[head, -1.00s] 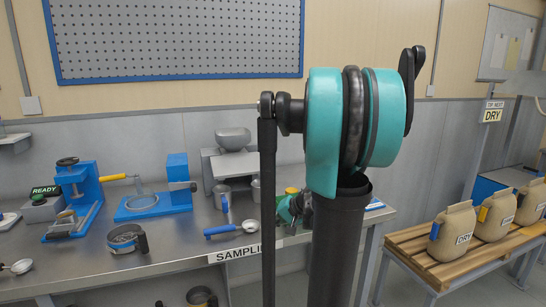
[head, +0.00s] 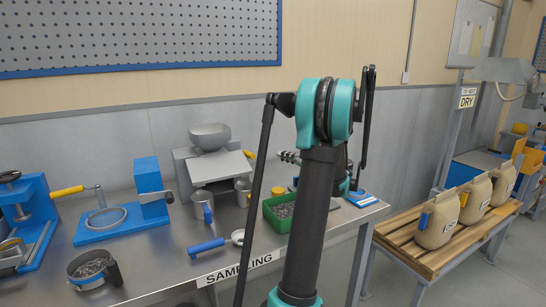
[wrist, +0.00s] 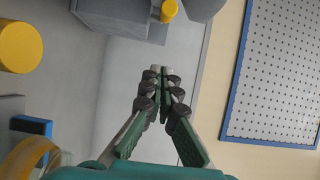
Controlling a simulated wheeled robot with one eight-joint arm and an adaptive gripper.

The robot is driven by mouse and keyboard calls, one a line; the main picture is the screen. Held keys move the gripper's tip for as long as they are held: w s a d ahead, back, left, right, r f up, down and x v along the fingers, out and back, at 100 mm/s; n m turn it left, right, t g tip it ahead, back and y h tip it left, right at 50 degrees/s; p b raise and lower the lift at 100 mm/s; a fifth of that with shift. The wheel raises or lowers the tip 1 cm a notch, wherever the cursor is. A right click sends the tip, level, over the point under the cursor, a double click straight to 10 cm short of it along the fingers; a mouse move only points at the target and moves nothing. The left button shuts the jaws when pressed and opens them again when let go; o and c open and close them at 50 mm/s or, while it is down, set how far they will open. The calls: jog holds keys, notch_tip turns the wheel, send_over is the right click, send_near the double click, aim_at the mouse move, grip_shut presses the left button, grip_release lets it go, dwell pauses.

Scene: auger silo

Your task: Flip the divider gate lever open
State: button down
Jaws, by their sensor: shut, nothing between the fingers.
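The grey sample divider (head: 213,170), with a round bowl on top, stands at the back of the bench. A grey body, seemingly the divider, shows at the top of the wrist view (wrist: 130,18). A small yellow knob (wrist: 168,10) there may be the gate lever's end; I cannot tell the lever's position. My gripper (head: 284,156) is right of the divider, above the green tray, and points left towards it. In the wrist view its fingertips (wrist: 160,72) meet with nothing between them, apart from the knob.
The steel bench (head: 150,262) holds a blue-framed device (head: 150,190), a blue-handled scoop (head: 207,246), metal cups and a green tray (head: 272,222). A yellow cylinder (wrist: 20,45) is close by in the wrist view. Sacks stand on a pallet (head: 420,255) at right.

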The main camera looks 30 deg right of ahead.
aim_at(254, 157)
jog(key=w+a, duration=0.6)
jog(key=a, duration=0.2)
jog(key=shift+a, duration=0.1)
jog(key=shift+s+a+f, duration=0.1)
jog(key=shift+s+a, duration=0.25)
jog(key=shift+a, duration=0.35)
jog(key=shift+s+a, duration=0.3)
jog(key=shift+a, duration=0.4)
